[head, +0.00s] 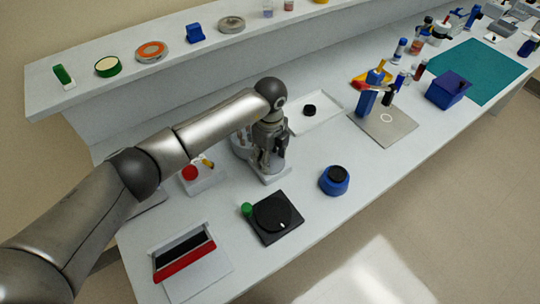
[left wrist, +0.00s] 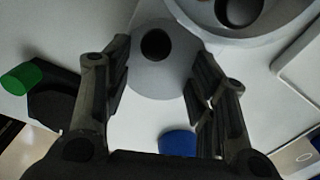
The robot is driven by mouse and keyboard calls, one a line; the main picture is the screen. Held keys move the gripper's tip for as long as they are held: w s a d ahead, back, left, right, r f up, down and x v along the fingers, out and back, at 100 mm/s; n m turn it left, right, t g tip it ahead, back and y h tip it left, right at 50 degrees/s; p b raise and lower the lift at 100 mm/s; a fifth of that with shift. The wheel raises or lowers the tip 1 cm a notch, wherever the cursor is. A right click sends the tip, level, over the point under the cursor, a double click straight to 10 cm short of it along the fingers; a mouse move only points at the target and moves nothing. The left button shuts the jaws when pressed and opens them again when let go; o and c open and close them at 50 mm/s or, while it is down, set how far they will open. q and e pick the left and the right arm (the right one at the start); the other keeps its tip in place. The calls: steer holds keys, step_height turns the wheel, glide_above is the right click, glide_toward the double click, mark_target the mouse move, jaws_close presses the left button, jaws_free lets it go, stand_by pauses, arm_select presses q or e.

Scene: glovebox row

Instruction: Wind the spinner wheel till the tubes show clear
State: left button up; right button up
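My left gripper (head: 270,155) points down over a grey and white bench device (head: 243,145), which it partly hides in the head view. In the left wrist view the gripper (left wrist: 160,95) is open, its fingers apart on either side of a pale grey round part (left wrist: 158,75) with a dark centre. I cannot tell whether they touch it. Behind that part is a pale round bowl-like body (left wrist: 275,42) with dark round shapes inside. No tubes can be made out clearly. My right gripper is not in view.
A black disc unit (head: 275,214) with a green knob (head: 247,209) and a blue jar (head: 335,182) stand in front. A red-button box (head: 205,180) is to the left. A white tray (head: 318,122) lies behind right. Bare bench shows around the blue jar.

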arm_select(q)
steer(key=shift+s+a+f, duration=0.1)
steer(key=shift+s+f, duration=0.1)
steer(key=shift+s, duration=0.1)
jaws_close()
